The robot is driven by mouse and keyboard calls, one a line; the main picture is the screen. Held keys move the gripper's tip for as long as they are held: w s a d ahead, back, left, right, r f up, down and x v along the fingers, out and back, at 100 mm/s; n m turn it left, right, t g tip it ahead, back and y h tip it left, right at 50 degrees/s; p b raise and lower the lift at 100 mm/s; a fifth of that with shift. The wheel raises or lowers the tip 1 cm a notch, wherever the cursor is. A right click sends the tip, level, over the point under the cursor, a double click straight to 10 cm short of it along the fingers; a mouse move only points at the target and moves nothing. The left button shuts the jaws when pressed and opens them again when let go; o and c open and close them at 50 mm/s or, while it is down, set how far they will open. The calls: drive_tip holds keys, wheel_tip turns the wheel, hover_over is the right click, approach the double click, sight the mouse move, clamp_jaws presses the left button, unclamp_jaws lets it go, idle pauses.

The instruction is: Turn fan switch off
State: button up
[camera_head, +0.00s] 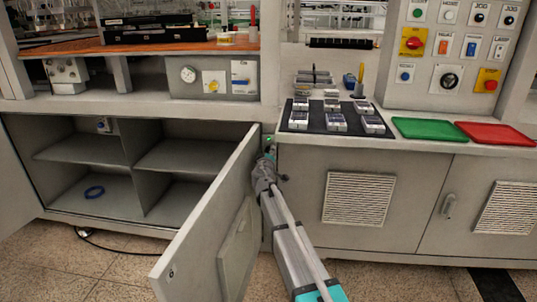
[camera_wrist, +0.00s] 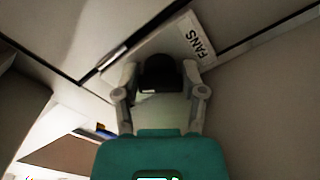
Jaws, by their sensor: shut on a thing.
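The fan switch (camera_wrist: 160,68) shows in the wrist view as a dark knob on a plate with a white label (camera_wrist: 200,38) reading "FANS". My gripper (camera_wrist: 160,76) has one finger on each side of the dark knob and is shut on it. In the head view, my gripper (camera_head: 268,158) is at the cabinet front, just under the counter edge, beside the open door. The switch is hidden behind my gripper there. The knob's setting is too dark to read.
An open cabinet door (camera_head: 215,215) stands close to the left of my arm. A black mat (camera_head: 310,128) with several small devices, a green tray (camera_head: 430,129) and a red tray (camera_head: 495,134) lie on the counter.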

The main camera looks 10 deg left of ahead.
drive_tip(key=n, duration=0.4)
drive_tip(key=shift+w+r, duration=0.1)
drive_tip(key=n, duration=0.4)
drive_tip(key=shift+r, duration=0.1)
drive_tip(key=n, duration=0.3)
drive_tip(key=shift+n, duration=0.3)
drive_tip(key=n, duration=0.4)
drive_tip(key=shift+r+p, duration=0.15)
drive_tip(key=shift+p, duration=0.15)
drive_tip(key=o, duration=1.2)
drive_tip(key=shift+c, duration=0.2)
drive_tip(key=s, duration=1.2)
drive_tip(key=shift+a, duration=0.25)
